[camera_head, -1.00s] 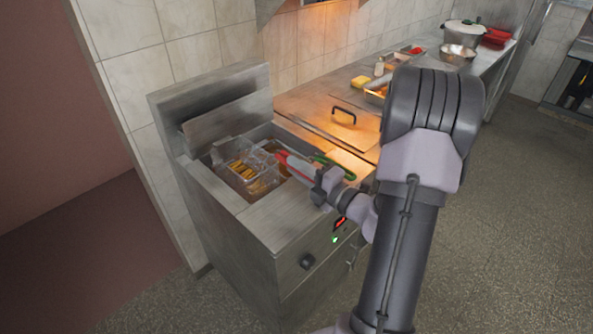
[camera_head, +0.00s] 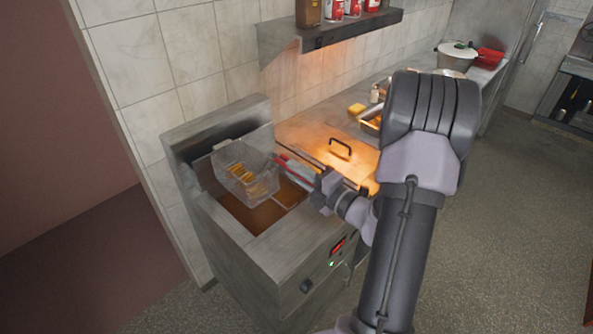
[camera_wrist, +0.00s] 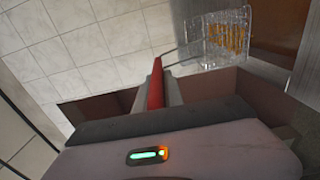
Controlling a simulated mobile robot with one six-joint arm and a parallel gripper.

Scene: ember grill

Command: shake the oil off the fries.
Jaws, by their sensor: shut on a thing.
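The fryer basket (camera_head: 232,178) is a wire mesh box, raised above the brown oil (camera_head: 247,216) in the fryer vat. Golden fries (camera_head: 241,172) lie inside it. My gripper (camera_head: 298,170) is shut on the basket's red handle (camera_head: 284,162), to the right of the basket. In the wrist view, the red handle (camera_wrist: 156,84) runs between my fingers, and the mesh basket (camera_wrist: 213,38) with fries (camera_wrist: 234,37) shows beyond it. Whether oil is dripping is too small to tell.
The steel fryer (camera_head: 240,252) has a raised back panel (camera_head: 222,122). A lidded steel top with a black handle (camera_head: 341,148) adjoins it on the right. Pans and a white pot (camera_head: 457,56) stand farther back.

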